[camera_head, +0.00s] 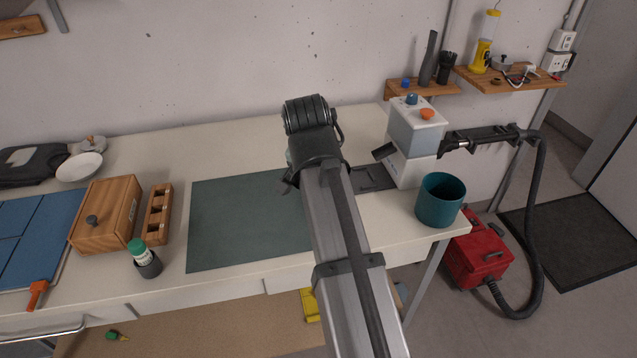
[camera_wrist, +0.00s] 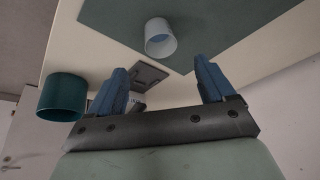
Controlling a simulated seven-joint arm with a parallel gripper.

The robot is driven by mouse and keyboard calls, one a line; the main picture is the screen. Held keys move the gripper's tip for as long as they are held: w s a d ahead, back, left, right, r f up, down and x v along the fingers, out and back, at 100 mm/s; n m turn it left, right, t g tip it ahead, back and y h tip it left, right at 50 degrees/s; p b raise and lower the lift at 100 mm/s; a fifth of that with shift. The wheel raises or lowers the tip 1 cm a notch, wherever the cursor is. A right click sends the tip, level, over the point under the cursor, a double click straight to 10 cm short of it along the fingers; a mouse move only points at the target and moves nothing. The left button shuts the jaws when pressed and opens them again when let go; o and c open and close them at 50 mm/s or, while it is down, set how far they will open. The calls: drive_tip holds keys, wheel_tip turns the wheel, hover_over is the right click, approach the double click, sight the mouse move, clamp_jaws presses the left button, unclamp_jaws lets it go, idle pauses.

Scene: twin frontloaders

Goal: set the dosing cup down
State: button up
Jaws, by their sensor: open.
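The pale grey dosing cup (camera_wrist: 160,38) shows in the wrist view, over the edge of the dark green mat near its corner. Its open end faces the camera and it looks upright; whether its base touches the surface I cannot tell. My gripper (camera_wrist: 163,72) is open, its two blue fingers apart with nothing between them. The cup lies beyond the fingertips, apart from them. In the head view my arm hides the cup and most of my gripper.
The dark green mat (camera_head: 235,220) lies mid-table. A teal pot (camera_head: 440,200) stands at the right table edge, also in the wrist view (camera_wrist: 62,97). A white dispenser (camera_head: 414,140) stands behind it. A wooden box (camera_head: 105,215) and slotted block (camera_head: 157,214) are left.

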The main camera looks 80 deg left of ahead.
drive_tip(key=shift+s+d+r, duration=0.1)
drive_tip(key=shift+d+r, duration=0.15)
drive_tip(key=shift+r, duration=0.4)
